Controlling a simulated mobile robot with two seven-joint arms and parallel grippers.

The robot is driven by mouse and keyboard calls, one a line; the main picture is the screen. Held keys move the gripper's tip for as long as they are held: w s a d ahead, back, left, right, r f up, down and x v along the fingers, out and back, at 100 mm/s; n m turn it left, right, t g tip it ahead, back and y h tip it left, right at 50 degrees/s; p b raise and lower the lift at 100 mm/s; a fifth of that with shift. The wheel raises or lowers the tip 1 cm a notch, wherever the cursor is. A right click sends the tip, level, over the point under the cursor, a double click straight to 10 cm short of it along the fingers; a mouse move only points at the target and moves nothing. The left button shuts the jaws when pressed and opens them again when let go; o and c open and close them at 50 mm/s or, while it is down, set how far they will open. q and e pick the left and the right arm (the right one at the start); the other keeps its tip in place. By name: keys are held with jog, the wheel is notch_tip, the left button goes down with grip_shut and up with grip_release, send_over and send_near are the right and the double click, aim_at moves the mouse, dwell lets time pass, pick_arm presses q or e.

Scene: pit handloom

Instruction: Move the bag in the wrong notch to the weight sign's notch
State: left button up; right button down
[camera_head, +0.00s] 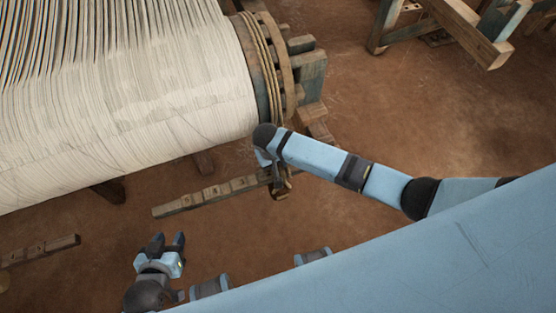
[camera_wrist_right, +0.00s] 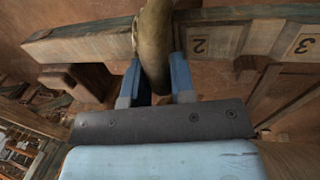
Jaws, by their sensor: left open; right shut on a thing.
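My right gripper (camera_wrist_right: 155,80) is shut on a curved olive-brown thing, which I take to be the bag (camera_wrist_right: 154,40) or its loop; its upper end leaves the wrist view. It crosses in front of the notched wooden bar (camera_wrist_right: 85,42), beside a plate marked 2 (camera_wrist_right: 198,45). I cannot tell whether it touches the bar or sits in a notch. In the head view the notched bar (camera_head: 215,194) lies below the cloth roll, and my right gripper (camera_head: 281,190) is at its right end, mostly hidden by my wrist. My left gripper (camera_head: 168,243) is open and empty. I cannot identify the weight sign.
A plate marked 3 (camera_wrist_right: 303,45) is further right on the bar. The cloth roll (camera_head: 190,105) ends in a wooden wheel wound with rope (camera_head: 268,60), just above my right wrist. Another wooden bar (camera_head: 40,250) is at lower left. Bare earth floor (camera_head: 420,110) lies to the right.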

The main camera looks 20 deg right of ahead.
jog(key=c, duration=0.9)
grip_release()
jog(key=shift+o, duration=0.2)
jog(key=shift+s+f, duration=0.1)
jog(key=shift+f, duration=0.05)
notch_tip(320, 180, up, 14)
jog(key=a+p, duration=0.1)
jog(key=a, duration=0.1)
jog(key=shift+a+p, duration=0.3)
jog(key=shift+a, duration=0.05)
jog(key=shift+f, duration=0.1)
